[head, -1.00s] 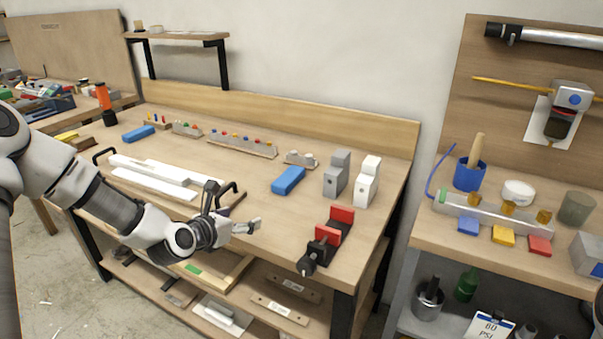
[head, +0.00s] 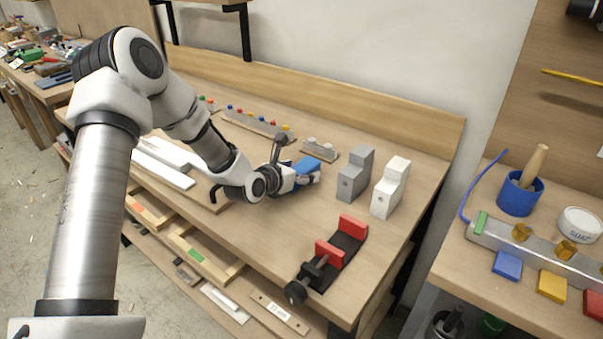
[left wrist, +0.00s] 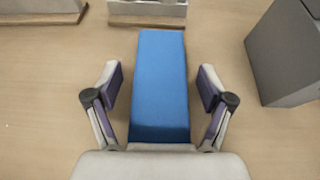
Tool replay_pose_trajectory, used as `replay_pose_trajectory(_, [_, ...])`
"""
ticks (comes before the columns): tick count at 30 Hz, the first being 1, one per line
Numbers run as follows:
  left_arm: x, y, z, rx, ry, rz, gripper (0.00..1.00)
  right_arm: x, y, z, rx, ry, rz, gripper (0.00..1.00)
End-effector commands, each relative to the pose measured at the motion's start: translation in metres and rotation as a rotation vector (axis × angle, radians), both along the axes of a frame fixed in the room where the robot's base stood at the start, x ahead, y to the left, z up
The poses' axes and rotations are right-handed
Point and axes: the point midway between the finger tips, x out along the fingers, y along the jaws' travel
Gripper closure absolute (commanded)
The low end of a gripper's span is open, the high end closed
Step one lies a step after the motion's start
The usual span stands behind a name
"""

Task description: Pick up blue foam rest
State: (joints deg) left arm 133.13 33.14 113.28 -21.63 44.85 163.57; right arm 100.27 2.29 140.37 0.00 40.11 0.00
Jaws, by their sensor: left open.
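The blue foam rest (head: 306,168) lies on the wooden bench, partly hidden behind my left gripper in the head view. In the left wrist view the blue foam rest (left wrist: 160,85) lies lengthwise between the two fingers. My left gripper (head: 290,175) is open around it; the wrist view shows the fingers (left wrist: 160,90) on either side with a gap to each side of the foam. My right gripper is not in view.
A grey stepped block (head: 354,174) and a white one (head: 390,187) stand right of the foam. A small holder (head: 319,150) lies behind it. A red-jawed clamp (head: 335,255) sits near the bench front. Bare bench lies between them.

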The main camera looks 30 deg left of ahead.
Motion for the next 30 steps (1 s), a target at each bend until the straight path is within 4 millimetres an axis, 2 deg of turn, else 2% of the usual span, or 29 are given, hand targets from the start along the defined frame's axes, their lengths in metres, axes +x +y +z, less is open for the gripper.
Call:
replay_pose_trajectory(7, [0.005, 0.0, -0.002, -0.002, 0.0, 0.001, 0.19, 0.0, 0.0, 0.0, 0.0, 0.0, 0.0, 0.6])
replay_pose_trajectory(9, [0.004, 0.0, -0.002, -0.002, 0.0, 0.001, 0.44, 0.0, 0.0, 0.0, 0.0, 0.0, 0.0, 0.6])
replay_pose_trajectory(11, [0.004, 0.0, -0.002, -0.002, 0.0, 0.001, 0.65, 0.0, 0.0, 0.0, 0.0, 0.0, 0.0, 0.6])
replay_pose_trajectory(12, [0.004, 0.0, -0.002, -0.002, 0.0, 0.001, 0.72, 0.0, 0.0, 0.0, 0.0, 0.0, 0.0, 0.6])
replay_pose_trajectory(23, [0.004, 0.0, 0.002, -0.002, 0.0, 0.001, 0.73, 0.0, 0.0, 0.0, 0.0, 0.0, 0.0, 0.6])
replay_pose_trajectory(26, [0.005, 0.0, 0.017, -0.002, -0.003, 0.001, 0.73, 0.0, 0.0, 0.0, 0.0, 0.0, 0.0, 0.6])
replay_pose_trajectory(30, [0.005, 0.0, 0.052, -0.002, -0.006, 0.001, 0.73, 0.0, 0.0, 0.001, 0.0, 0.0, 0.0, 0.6])
